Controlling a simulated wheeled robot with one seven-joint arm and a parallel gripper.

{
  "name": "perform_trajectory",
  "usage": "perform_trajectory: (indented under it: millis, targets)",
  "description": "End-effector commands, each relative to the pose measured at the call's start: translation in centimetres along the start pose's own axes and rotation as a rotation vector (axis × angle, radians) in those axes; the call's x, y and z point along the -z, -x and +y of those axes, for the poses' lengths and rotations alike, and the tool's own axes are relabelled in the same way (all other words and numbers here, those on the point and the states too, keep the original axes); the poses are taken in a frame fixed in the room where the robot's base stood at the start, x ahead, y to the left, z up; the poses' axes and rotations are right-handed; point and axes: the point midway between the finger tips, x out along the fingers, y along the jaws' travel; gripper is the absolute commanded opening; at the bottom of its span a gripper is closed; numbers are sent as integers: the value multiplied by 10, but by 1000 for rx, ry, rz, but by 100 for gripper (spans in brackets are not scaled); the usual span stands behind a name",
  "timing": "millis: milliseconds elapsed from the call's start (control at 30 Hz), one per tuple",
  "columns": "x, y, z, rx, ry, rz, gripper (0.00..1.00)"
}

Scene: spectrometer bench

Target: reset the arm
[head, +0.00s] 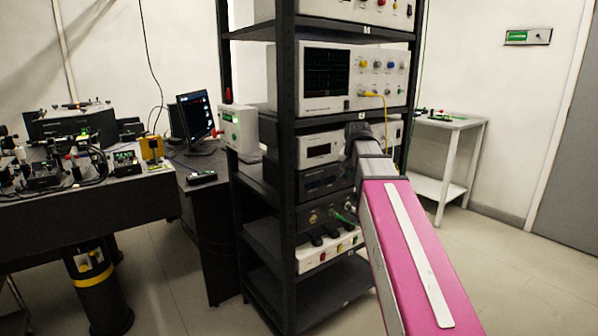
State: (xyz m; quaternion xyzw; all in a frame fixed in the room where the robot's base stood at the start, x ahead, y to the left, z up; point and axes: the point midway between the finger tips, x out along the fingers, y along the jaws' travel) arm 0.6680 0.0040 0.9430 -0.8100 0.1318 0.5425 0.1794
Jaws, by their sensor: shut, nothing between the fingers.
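My arm reaches up from the lower right of the head view. Its pink link with a white strip leads to a grey section and a dark joint in front of the rack. I make out no gripper fingers; the far end of the arm is hidden or too small to tell. No held object shows.
A black equipment rack (287,200) stands close in front of my arm, with an oscilloscope (326,78) and other instruments. An optics bench (75,208) and a monitor (196,115) are left. A small white table (452,124) stands behind right. The floor at right is clear.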

Motion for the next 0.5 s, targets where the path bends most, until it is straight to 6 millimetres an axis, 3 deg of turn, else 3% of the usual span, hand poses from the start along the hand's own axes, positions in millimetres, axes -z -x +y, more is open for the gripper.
perform_trajectory:
  millis: [33, 200, 500]
  targets:
    - [-13, -17, 6, -8, 17, -18, 0]
    - [-46, -68, 22, -26, 82, -69, 0]
    - [-111, -146, 53, -51, 195, -159, 0]
